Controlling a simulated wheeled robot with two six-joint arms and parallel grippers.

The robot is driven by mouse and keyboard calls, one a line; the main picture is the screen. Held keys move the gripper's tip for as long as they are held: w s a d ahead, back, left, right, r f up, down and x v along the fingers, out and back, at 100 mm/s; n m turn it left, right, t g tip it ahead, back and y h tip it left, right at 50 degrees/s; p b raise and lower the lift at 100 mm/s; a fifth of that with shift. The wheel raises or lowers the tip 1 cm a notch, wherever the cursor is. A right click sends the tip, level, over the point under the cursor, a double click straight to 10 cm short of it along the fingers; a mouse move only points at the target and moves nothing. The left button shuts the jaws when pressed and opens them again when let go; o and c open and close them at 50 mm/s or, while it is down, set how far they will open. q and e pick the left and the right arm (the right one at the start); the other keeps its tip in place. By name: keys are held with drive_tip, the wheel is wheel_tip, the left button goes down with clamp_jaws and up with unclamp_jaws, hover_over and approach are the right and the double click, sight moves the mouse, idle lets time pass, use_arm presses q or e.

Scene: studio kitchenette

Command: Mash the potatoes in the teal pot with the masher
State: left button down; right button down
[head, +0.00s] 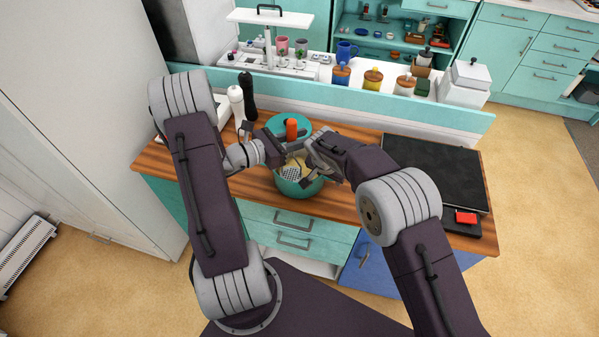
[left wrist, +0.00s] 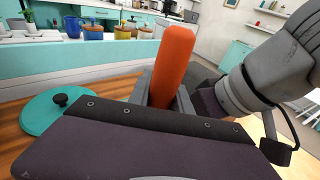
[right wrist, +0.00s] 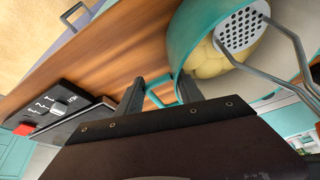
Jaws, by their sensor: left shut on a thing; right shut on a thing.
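The teal pot (head: 306,187) stands on the wooden counter with pale yellow potatoes (right wrist: 207,62) inside. The masher has an orange handle (left wrist: 173,62), upright in my left gripper (head: 284,149), which is shut on it. The masher's perforated plate (right wrist: 240,29) is inside the pot, over the potatoes; I cannot tell how firmly it touches them. My right gripper (head: 317,153) is at the pot's right side, shut on the teal pot handle (right wrist: 188,89). The two grippers are close together above the pot and hide part of its rim.
A teal lid with a dark knob (left wrist: 60,108) lies on the counter behind the pot. A black hob (head: 432,170) is at the right, and white and black bottles (head: 237,103) stand at the back left. A raised ledge (head: 400,108) with jars runs behind.

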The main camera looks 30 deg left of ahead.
use_arm(q)
drive_tip(key=shift+f, duration=1)
drive_tip(key=shift+r, duration=0.1)
drive_tip(key=shift+r, duration=1.75)
use_arm(e)
drive_tip(key=c, duration=0.7)
unclamp_jaws()
